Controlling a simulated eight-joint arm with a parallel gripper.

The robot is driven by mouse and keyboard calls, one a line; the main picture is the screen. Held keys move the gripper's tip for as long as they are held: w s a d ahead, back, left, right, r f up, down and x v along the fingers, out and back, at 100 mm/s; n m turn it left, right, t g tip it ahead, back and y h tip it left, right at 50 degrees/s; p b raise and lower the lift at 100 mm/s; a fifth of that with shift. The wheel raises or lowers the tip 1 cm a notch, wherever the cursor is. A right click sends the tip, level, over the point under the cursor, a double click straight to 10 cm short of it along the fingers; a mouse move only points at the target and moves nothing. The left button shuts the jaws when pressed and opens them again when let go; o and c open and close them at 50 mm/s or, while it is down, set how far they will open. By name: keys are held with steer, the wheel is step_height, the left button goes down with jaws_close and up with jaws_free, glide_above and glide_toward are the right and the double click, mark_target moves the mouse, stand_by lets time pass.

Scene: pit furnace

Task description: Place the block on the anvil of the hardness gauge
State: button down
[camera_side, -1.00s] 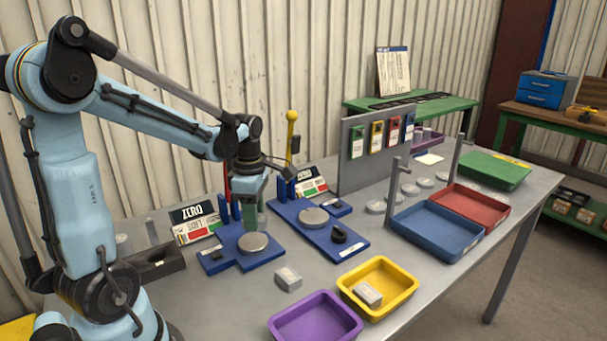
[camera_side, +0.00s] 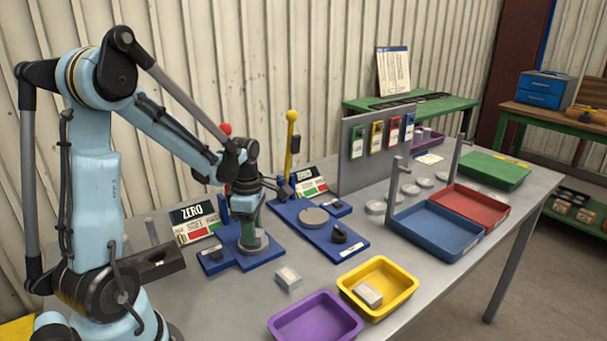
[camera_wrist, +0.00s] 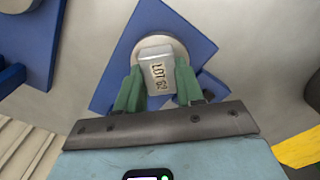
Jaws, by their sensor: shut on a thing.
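My gripper (camera_side: 250,238) is shut on a grey metal block (camera_wrist: 158,75). The block carries the marking "LOT 62" and sits between the green fingers in the wrist view. It is over the round metal anvil (camera_wrist: 183,50) of a gauge with a blue base (camera_side: 217,265). The anvil also shows past the fingers in the side view (camera_side: 264,245). The fingers mostly hide the block in the side view. I cannot tell whether the block touches the anvil. A display reading "ZERO" (camera_side: 193,213) stands behind this gauge.
A second blue gauge (camera_side: 340,252) with a yellow lever (camera_side: 290,150) stands close on the right. A loose block (camera_side: 288,278) lies in front. A yellow tray (camera_side: 402,295) holds another block (camera_side: 368,294). A purple tray (camera_side: 315,320) is at the front edge.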

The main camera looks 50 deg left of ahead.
steer(key=c, duration=0.7)
jaws_free()
step_height(320, 180, up, 12)
steer(key=d+m+t, duration=0.2)
steer(key=d+m, duration=0.3)
steer(key=m, duration=0.4)
steer(key=d+f+m+t, duration=0.1)
steer(key=d+m+t, duration=0.1)
steer(key=d+m, duration=0.4)
steer(key=s+d+m+t, duration=0.1)
steer(key=d+m+t, duration=0.2)
steer(key=m, duration=0.9)
steer(key=shift+d+f, duration=0.15)
steer(key=shift+d, duration=0.65)
steer(key=shift+d+f, duration=0.15)
steer(key=shift+d, duration=0.6)
